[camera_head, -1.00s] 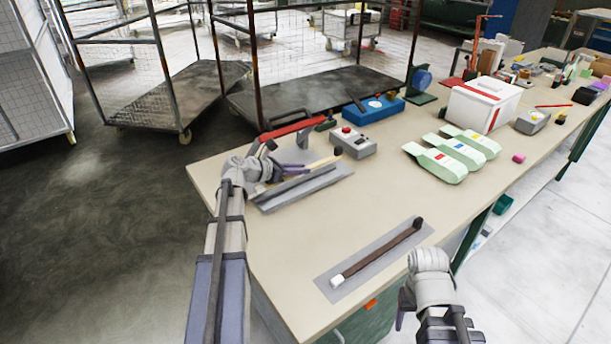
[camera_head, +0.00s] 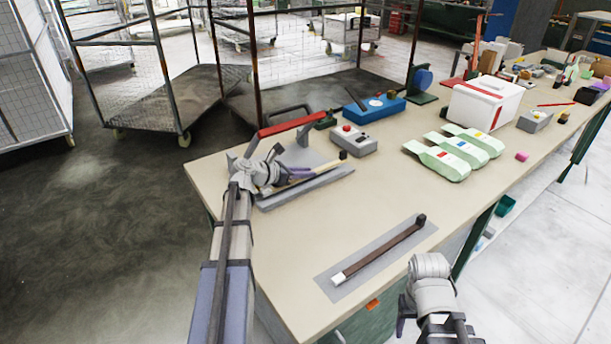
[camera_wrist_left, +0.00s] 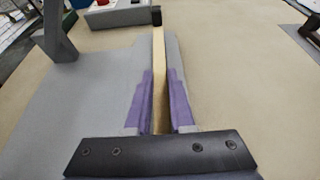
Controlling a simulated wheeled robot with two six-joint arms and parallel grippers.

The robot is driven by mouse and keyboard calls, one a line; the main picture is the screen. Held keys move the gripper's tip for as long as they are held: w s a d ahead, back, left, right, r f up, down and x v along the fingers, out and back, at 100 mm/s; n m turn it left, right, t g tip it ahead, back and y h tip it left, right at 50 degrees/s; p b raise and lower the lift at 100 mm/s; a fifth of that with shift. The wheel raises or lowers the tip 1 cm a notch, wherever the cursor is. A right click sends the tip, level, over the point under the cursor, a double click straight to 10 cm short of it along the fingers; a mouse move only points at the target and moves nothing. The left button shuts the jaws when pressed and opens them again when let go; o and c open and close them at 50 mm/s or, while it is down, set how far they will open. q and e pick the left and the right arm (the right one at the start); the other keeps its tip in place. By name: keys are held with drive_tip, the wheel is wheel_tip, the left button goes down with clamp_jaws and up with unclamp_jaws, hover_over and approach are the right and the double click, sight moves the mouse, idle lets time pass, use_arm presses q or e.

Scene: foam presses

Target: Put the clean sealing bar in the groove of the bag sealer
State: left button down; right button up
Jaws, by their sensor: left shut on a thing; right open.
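The clean sealing bar (camera_wrist_left: 158,80) is a pale tan strip with a dark far end, gripped between the purple fingers of my left gripper (camera_wrist_left: 160,105). In the head view the left gripper (camera_head: 288,176) and bar (camera_head: 322,166) are over the bag sealer (camera_head: 340,174), a grey base with a raised red lever arm. The bar runs lengthwise along the base; I cannot tell whether it touches. The groove is mostly hidden beneath bar and fingers. A brown bar (camera_head: 385,246) with a white end lies on a grey mat (camera_head: 335,292). My right gripper (camera_head: 412,318) is open and empty by the table's front edge.
A grey box with a red button (camera_head: 352,140) and a blue case (camera_head: 375,108) stand behind the sealer. Green-white packs (camera_head: 450,155) and a white box (camera_head: 483,103) lie to the right. The table middle (camera_head: 330,222) is clear.

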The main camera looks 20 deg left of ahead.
use_arm(q)
drive_tip(key=shift+f+b, duration=0.55)
drive_tip(key=shift+b, duration=0.05)
drive_tip(key=shift+f, duration=0.1)
drive_tip(key=c, duration=0.8)
unclamp_jaws()
drive_tip(key=shift+o, duration=0.2)
